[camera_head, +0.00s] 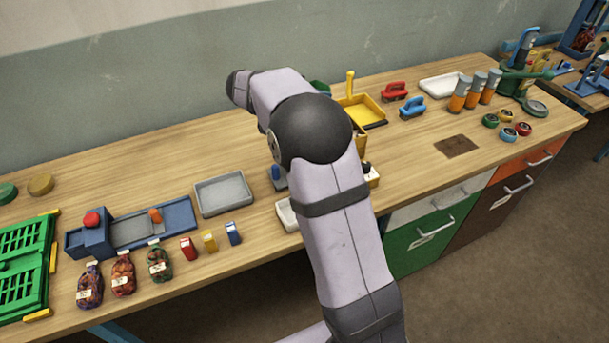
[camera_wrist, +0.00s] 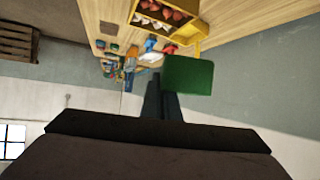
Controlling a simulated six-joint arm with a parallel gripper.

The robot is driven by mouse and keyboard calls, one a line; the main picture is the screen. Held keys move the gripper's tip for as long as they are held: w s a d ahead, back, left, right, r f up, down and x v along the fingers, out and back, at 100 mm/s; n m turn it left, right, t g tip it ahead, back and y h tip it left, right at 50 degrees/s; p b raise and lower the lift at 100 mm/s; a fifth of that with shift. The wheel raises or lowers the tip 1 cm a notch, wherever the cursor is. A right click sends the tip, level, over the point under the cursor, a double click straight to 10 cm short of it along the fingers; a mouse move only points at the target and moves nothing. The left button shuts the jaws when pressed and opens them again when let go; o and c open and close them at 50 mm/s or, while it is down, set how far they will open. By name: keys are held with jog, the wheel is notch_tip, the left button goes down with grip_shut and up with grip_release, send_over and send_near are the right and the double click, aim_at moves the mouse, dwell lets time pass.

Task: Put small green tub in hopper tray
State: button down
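A small green tub (camera_wrist: 188,75) shows as a plain green rectangle close up in the wrist view. My gripper (camera_wrist: 161,88) has its two dark fingers close together at the tub's lower left edge; it appears shut on the tub, though the contact is partly hidden. In the head view a bit of green (camera_head: 320,87) shows behind my arm, and my gripper is hidden there. A yellow tray (camera_head: 368,107) with an upright handle stands just right of my arm. I cannot tell for sure which tray is the hopper tray.
A grey tray (camera_head: 224,194) and a blue stand (camera_head: 130,228) are on the left of the bench. Several sacks (camera_head: 124,275) lie along the front edge. A white tray (camera_head: 441,86) and orange-grey cylinders (camera_head: 476,90) stand at the right.

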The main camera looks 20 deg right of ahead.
jog(key=a+f+m+g+b, duration=0.1)
jog(key=f, duration=0.6)
jog(key=s+a+f+m+g+b, duration=0.1)
jog(key=f, duration=0.7)
jog(key=a+f+m+g+b, duration=0.1)
jog(key=f+m+g, duration=0.1)
jog(key=f, duration=0.5)
jog(key=shift+s+a+f+h, duration=0.2)
jog(key=shift+s+a+h, duration=0.1)
jog(key=shift+a+h, duration=0.1)
jog(key=shift+f, duration=0.15)
jog(key=c, duration=2.4)
grip_release()
jog(key=o, duration=0.4)
jog(key=shift+c, duration=0.2)
